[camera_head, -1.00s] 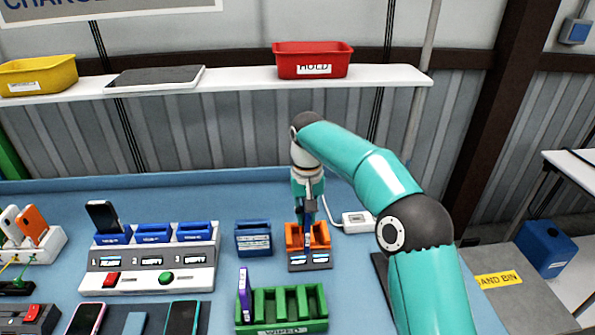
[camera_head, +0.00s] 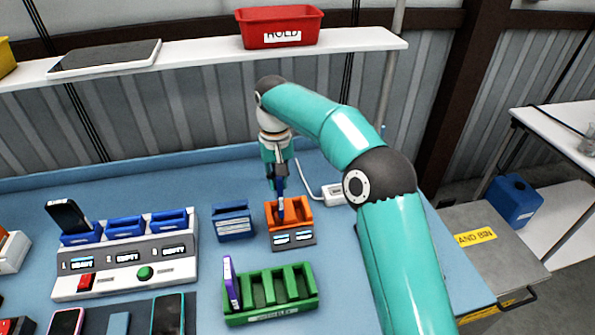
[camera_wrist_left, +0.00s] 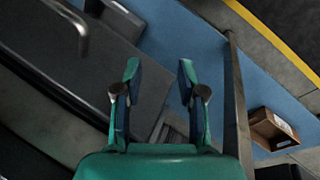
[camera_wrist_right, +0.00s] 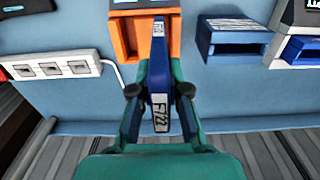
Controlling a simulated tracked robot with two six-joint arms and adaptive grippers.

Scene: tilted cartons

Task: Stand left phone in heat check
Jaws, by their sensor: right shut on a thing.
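My right gripper (camera_head: 279,182) is shut on a blue phone (camera_wrist_right: 160,75) with white labels, held edge-on between its fingers. In the head view the phone's lower end is at the left part of an orange dock (camera_head: 302,213); the gripper hides part of it. The dock also shows in the right wrist view (camera_wrist_right: 124,38), where the phone's far end overlaps it. I cannot tell how deep the phone sits. My left gripper (camera_wrist_left: 158,85) is open and empty in the left wrist view, out of the head view.
A blue holder (camera_head: 233,222) stands left of the dock. A green rack (camera_head: 270,311) with a purple phone (camera_head: 231,283) is in front. A charging station (camera_head: 125,268) holds a dark phone (camera_head: 67,216). A white power strip (camera_wrist_right: 55,67) lies beside the dock.

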